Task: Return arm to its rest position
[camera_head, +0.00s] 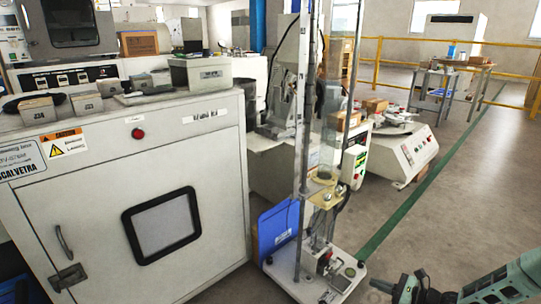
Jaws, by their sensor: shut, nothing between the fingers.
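My arm (505,277) reaches in from the bottom right corner, a teal and dark grey shape partly cut off by the frame's edge. My gripper (382,284) is at its left end, low in the picture, to the right of the test stand's base. It is shut and holds nothing. Open floor shows behind it.
A tall test stand (301,180) on a white base (287,283) stands left of my gripper. A white machine (408,153) stands beyond. The grey floor (455,205) at right is clear; yellow railings (410,64) are behind.

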